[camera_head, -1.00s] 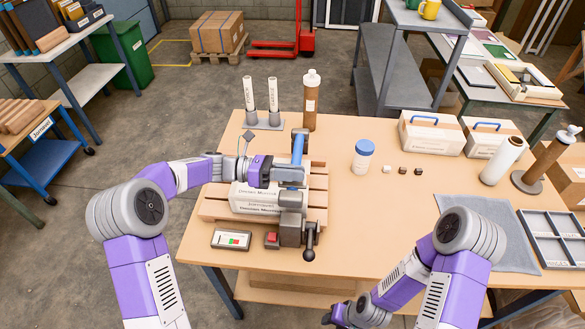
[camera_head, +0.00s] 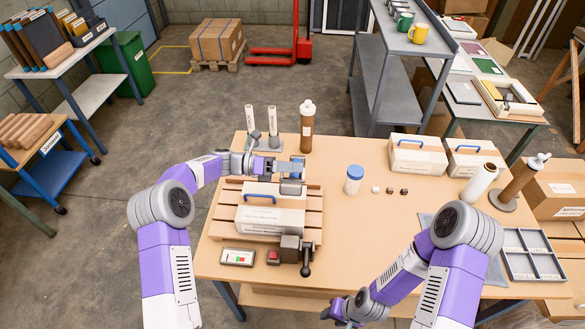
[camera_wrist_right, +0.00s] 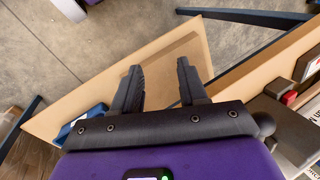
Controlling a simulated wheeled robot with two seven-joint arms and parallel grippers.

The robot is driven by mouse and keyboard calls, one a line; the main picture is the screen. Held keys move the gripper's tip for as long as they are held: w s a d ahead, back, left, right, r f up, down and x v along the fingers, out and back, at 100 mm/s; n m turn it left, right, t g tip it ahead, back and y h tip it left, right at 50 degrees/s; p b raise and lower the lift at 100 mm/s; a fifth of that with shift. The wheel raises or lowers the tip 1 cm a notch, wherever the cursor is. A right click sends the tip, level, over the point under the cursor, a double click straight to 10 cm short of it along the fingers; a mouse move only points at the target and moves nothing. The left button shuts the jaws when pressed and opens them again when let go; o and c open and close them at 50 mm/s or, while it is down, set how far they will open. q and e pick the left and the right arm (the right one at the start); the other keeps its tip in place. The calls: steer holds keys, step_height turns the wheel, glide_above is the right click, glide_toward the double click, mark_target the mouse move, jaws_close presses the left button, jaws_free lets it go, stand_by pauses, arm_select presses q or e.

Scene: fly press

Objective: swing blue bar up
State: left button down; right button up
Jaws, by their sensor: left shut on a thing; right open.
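The blue bar (camera_head: 291,167) belongs to the press on the table; it looks short and foreshortened, partly covered by my left gripper (camera_head: 272,166). My left gripper is shut on the bar at the far side of the press. The grey clamp block (camera_head: 291,187) is just below it in the picture. A white box with a blue handle (camera_head: 270,218) sits on the wooden slatted base (camera_head: 228,213). My right gripper (camera_head: 345,308) is low at the table's front edge; in the right wrist view it is open and empty (camera_wrist_right: 160,88).
A grey block with a black-knobbed lever (camera_head: 291,249) and a small panel (camera_head: 238,257) are at the press front. A blue-lidded jar (camera_head: 354,180) stands right.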

steer(key=shift+r+p, duration=0.45)
steer(key=shift+r, duration=0.25)
